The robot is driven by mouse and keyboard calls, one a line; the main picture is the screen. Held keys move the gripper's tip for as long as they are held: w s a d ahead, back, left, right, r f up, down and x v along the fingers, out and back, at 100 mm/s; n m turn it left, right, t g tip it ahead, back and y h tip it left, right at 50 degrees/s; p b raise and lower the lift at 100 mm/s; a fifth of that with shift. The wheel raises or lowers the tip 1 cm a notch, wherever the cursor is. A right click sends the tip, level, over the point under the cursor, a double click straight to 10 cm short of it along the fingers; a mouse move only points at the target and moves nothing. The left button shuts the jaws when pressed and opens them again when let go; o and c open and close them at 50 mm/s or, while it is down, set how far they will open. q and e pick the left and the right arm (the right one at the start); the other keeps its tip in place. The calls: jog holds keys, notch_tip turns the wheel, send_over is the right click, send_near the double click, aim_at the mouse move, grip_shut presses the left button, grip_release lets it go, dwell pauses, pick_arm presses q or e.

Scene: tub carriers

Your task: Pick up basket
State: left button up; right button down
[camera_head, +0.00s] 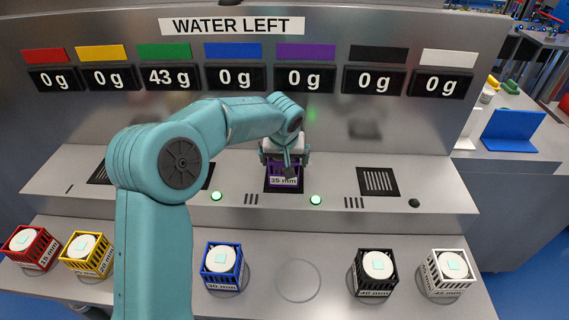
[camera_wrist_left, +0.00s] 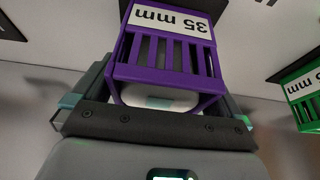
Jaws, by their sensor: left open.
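The purple basket (camera_head: 285,172), labelled 35 mm, sits upright on the dark middle station of the metal shelf. In the left wrist view the purple basket (camera_wrist_left: 165,75) shows its slatted side, with a white round piece inside. My left gripper (camera_head: 285,157) is at the basket's top, with a finger on either side of it. The left gripper (camera_wrist_left: 155,105) is open; I cannot tell whether its fingers touch the basket. My right gripper is in neither view.
Red (camera_head: 32,247), yellow (camera_head: 86,254), blue (camera_head: 222,266), black (camera_head: 374,272) and white (camera_head: 447,272) baskets stand along the front ledge. An empty ring (camera_head: 298,280) lies between blue and black. A green basket (camera_wrist_left: 306,92) shows in the wrist view. The display wall (camera_head: 330,115) rises behind.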

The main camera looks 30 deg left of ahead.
pick_arm(q)
jog(key=shift+s+d+r, duration=0.1)
jog(key=shift+s+r, duration=0.05)
jog(key=shift+s, duration=0.05)
jog(key=c, duration=1.3)
jog(key=shift+w, duration=0.1)
jog(key=shift+w+r, duration=0.15)
jog(key=shift+r, duration=0.4)
jog(key=shift+r+p, duration=0.9)
jog(key=shift+r, duration=8.55)
